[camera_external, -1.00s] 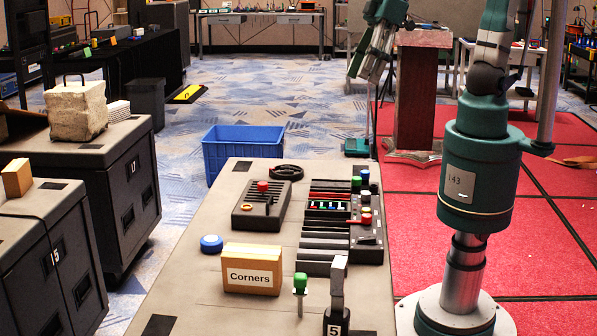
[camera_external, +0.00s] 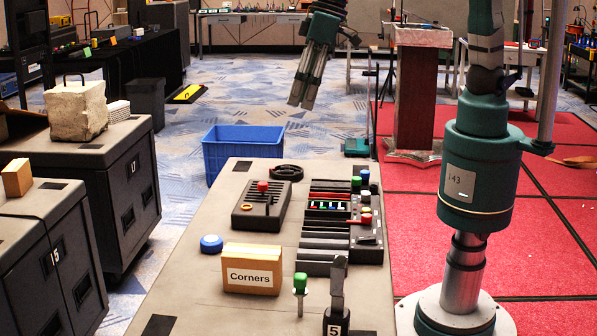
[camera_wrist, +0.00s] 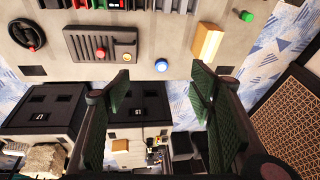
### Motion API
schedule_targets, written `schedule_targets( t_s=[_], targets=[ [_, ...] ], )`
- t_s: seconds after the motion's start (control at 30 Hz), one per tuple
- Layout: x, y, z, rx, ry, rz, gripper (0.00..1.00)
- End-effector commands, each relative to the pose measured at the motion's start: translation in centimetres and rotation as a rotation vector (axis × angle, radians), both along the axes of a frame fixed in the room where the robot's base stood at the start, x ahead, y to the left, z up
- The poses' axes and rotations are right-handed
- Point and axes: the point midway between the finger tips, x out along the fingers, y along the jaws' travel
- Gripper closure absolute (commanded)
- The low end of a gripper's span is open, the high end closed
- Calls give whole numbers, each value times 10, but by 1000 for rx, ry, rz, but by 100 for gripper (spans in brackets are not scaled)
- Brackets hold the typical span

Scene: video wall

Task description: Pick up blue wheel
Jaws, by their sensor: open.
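The blue wheel is a small round blue disc (camera_external: 211,244) lying flat on the grey tabletop (camera_external: 190,290), left of the Corners box. In the wrist view the blue disc (camera_wrist: 161,65) lies near the table edge, ahead of and between my fingers. My gripper (camera_external: 300,105) hangs high in the air near the far end of the table, fingers pointing down. In the wrist view my gripper (camera_wrist: 160,80) has its two green-padded fingers wide apart with nothing between them.
The Corners box (camera_external: 251,268) stands right beside the blue disc. A control box with a red knob (camera_external: 261,206) and a black handwheel (camera_external: 287,171) are farther back. A green-topped peg (camera_external: 300,283) and black lever (camera_external: 337,300) stand in front. A blue crate (camera_external: 240,150) sits behind the table.

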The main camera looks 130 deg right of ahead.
Motion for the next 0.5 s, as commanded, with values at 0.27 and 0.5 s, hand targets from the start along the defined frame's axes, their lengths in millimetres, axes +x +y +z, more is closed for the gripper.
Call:
schedule_targets(
  t_s=[0.27, 0.5],
  targets=[
    [45, -14, -29, 17, 32, -93, 46],
    [80, -26, -59, 29, 59, -177, 46]
  ],
)
